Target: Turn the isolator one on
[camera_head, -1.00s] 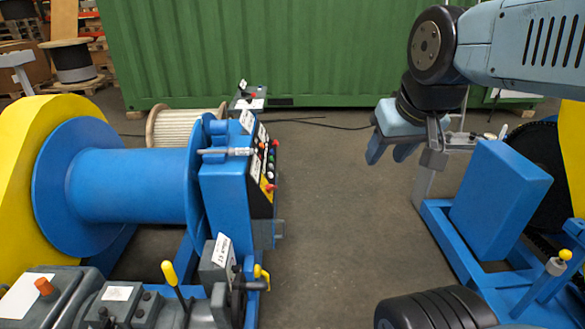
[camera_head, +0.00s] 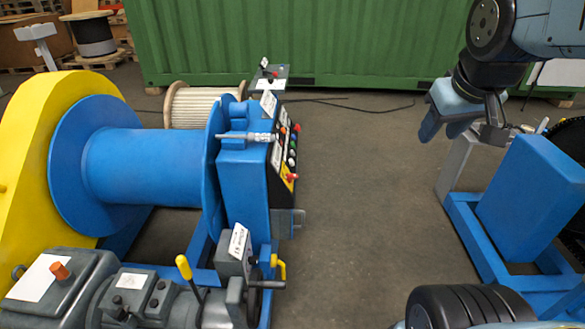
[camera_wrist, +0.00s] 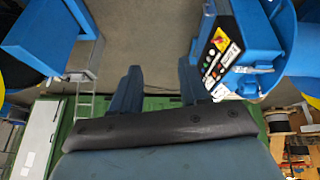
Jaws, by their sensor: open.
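I cannot tell which switch is isolator one. A control panel (camera_head: 283,160) with coloured buttons is on the end of the blue drum machine. It carries a red knob on a yellow plate (camera_head: 290,177) low down and a red knob at the top. A small grey box (camera_head: 270,73) with a red part stands behind the machine. My gripper (camera_head: 443,130) is open and empty, up at the right, well apart from the panel. In the wrist view, my open fingers (camera_wrist: 160,68) have nothing between them, and the panel (camera_wrist: 216,50) shows to their right.
The blue drum (camera_head: 140,165) and a motor with a yellow-handled lever (camera_head: 184,268) fill the left. A blue block on a frame (camera_head: 535,190) stands at the right. The floor (camera_head: 365,200) between is clear. A green container (camera_head: 330,45) closes the back.

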